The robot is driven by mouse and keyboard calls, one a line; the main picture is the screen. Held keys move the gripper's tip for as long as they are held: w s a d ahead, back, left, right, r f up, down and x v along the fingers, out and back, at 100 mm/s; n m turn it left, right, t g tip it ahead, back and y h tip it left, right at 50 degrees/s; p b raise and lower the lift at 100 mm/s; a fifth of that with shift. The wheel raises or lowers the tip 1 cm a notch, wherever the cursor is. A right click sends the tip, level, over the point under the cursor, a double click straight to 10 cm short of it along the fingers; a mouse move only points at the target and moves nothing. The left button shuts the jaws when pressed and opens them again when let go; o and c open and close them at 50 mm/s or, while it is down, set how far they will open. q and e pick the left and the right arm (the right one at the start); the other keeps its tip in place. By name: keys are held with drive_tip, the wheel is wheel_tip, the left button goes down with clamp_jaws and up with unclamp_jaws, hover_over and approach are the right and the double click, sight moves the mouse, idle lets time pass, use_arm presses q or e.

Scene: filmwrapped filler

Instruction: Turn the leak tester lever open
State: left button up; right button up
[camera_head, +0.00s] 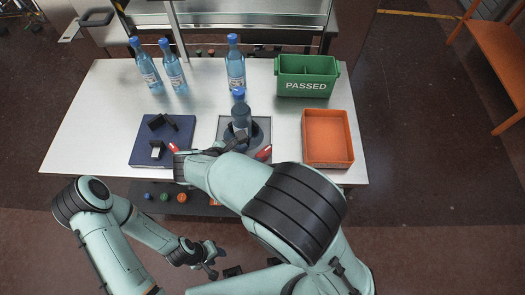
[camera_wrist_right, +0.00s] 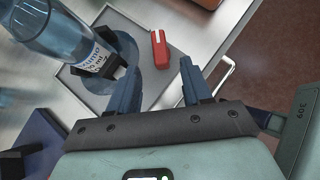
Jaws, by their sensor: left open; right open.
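The leak tester is a grey plate (camera_head: 264,126) with a round dark base, holding an upright blue bottle (camera_head: 241,117). Its red lever (camera_head: 264,153) lies at the plate's front right; it also shows in the right wrist view (camera_wrist_right: 159,49). My right gripper (camera_head: 235,143) is at the front of the tester, partly hidden by its own arm. In the right wrist view its fingers (camera_wrist_right: 161,68) are open and empty, and the lever lies just beyond the gap between the tips, not gripped. My left gripper (camera_head: 209,262) is open and empty, low in front of the table.
A blue mat (camera_head: 183,128) with black fixtures and a red part (camera_head: 174,147) lies left of the tester. An orange tray (camera_head: 327,160) and green "PASSED" bin (camera_head: 305,88) stand right. Several blue-capped bottles (camera_head: 236,70) stand at the back. The table's left end is clear.

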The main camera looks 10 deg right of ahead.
sight(262, 153)
drive_tip(key=x, duration=0.8)
drive_tip(key=shift+r, duration=0.1)
clamp_jaws()
